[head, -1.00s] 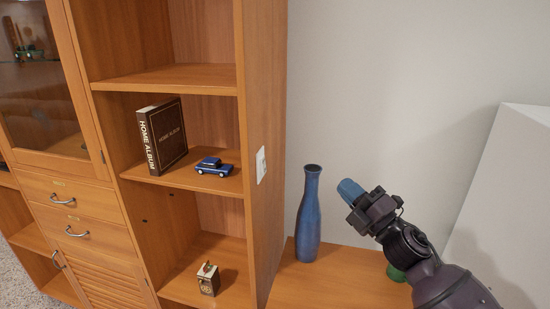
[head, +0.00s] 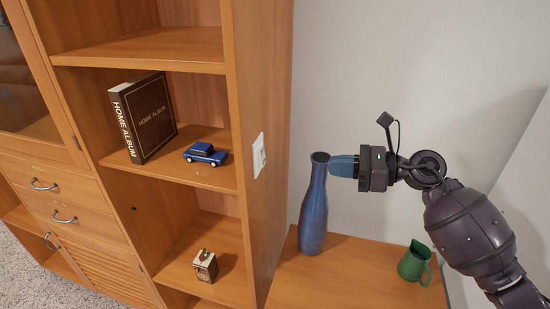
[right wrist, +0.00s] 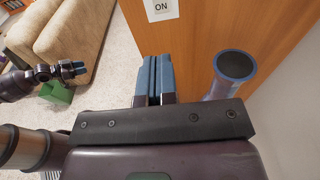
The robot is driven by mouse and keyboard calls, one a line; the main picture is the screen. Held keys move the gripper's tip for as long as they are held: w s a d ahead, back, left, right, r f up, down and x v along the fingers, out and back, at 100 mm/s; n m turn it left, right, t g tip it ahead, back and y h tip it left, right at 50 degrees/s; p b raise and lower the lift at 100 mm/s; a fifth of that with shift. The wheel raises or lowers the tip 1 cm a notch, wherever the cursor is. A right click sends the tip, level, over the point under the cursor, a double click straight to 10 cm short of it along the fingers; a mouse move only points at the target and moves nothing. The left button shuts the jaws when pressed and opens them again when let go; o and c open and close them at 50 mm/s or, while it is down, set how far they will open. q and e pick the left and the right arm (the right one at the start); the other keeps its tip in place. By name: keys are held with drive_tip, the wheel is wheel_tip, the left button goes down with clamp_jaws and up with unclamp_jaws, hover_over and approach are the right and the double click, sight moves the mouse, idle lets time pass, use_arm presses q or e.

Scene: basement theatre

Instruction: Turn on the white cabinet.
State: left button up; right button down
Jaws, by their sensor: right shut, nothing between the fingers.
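A white switch plate (head: 258,155) is fixed to the side panel of the wooden cabinet (head: 262,60). In the right wrist view the plate (right wrist: 163,9) is cut by the top edge, and it reads ON. My right gripper (head: 334,166) points left towards that panel, apart from the plate. It is shut and empty; its blue fingers (right wrist: 153,80) lie together. In the head view its fingertips are right beside the mouth of the blue vase (head: 313,215). My left gripper (right wrist: 74,69) shows small at the left of the right wrist view; its opening is unclear.
The blue vase (right wrist: 232,68) stands close to the right of my right fingers. A green pitcher (head: 414,262) stands on the low wooden top. The shelves hold an album (head: 150,118), a blue toy car (head: 206,154) and a small box (head: 204,266). A beige sofa (right wrist: 75,35) is farther off.

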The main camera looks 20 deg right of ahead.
use_arm(q)
drive_tip(key=shift+s+f, duration=0.25)
drive_tip(key=shift+s, duration=0.1)
use_arm(e)
drive_tip(key=shift+w, duration=0.1)
drive_tip(key=shift+w+a, duration=0.1)
drive_tip(key=p, duration=0.3)
approach(264, 161)
drive_tip(key=x, duration=0.6)
drive_tip(key=shift+w+a, duration=0.1)
drive_tip(key=shift+w, duration=0.05)
drive_tip(key=shift+w+a+f, duration=0.1)
drive_tip(key=shift+w+a, duration=0.2)
drive_tip(key=shift+a, duration=0.1)
use_arm(q)
drive_tip(key=r, duration=0.3)
drive_tip(key=shift+w+r, duration=0.15)
drive_tip(key=shift+w, duration=0.15)
use_arm(e)
drive_tip(key=shift+a, duration=0.1)
